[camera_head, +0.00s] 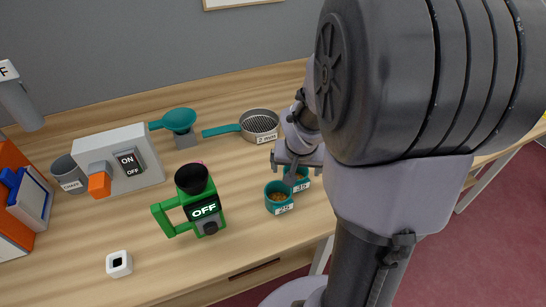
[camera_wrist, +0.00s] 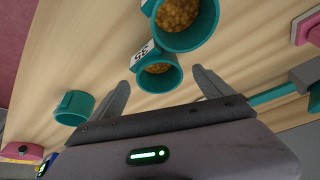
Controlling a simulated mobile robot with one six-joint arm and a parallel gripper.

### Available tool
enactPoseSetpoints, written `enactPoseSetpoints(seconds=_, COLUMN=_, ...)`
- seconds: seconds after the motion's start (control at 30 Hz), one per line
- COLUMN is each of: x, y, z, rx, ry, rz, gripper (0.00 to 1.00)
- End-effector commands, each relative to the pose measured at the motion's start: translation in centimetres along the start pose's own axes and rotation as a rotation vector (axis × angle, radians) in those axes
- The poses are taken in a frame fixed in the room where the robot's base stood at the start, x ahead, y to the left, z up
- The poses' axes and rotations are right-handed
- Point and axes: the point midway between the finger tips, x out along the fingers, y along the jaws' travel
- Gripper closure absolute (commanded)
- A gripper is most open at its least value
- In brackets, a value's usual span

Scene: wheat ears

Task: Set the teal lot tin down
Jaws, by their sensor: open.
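Two teal tins of brown-gold grain stand close together near the table's front edge. The nearer one (camera_head: 275,207) has a white label and also shows at the top of the wrist view (camera_wrist: 190,43). The farther one (camera_head: 303,185) is partly hidden by my gripper (camera_head: 297,167) in the head view. In the wrist view this farther tin (camera_wrist: 160,84) sits between the spread fingers of my gripper (camera_wrist: 162,86), with gaps on both sides. It looks upright on the table. A third teal tin (camera_wrist: 72,109) stands apart at the left of the wrist view.
A sieve (camera_head: 260,123) with a teal handle lies behind my gripper. A teal scoop (camera_head: 178,120) rests on a grey block. A green device (camera_head: 203,209) reading OFF, a grey switch machine (camera_head: 130,178) and a white cube (camera_head: 119,263) stand left. Bare wood lies between them.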

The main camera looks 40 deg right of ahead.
Motion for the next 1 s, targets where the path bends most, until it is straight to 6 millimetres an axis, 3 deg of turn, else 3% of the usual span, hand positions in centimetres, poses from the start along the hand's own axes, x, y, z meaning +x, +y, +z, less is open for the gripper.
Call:
enactPoseSetpoints(seconds=0.03, x=1.6, y=0.1, z=0.4, rx=0.000, ry=-0.004, rz=0.001, gripper=0.09)
enactPoseSetpoints(seconds=0.13, x=3.6, y=0.1, z=0.5, rx=0.000, ry=-0.004, rz=0.001, gripper=0.09)
enactPoseSetpoints(seconds=0.37, x=3.7, y=0.1, z=0.2, rx=0.000, ry=-0.001, rz=0.000, gripper=0.09)
enactPoseSetpoints(seconds=0.7, x=3.7, y=0.1, z=0.2, rx=0.000, ry=-0.001, rz=0.000, gripper=0.76)
enactPoseSetpoints(seconds=0.77, x=3.7, y=0.1, z=0.2, rx=0.000, ry=-0.001, rz=0.000, gripper=0.85)
enactPoseSetpoints(seconds=0.9, x=3.6, y=0.1, z=0.2, rx=0.000, ry=-0.001, rz=0.000, gripper=0.85)
enactPoseSetpoints(seconds=1.0, x=2.3, y=0.0, z=-0.4, rx=0.001, ry=0.001, rz=0.000, gripper=0.85)
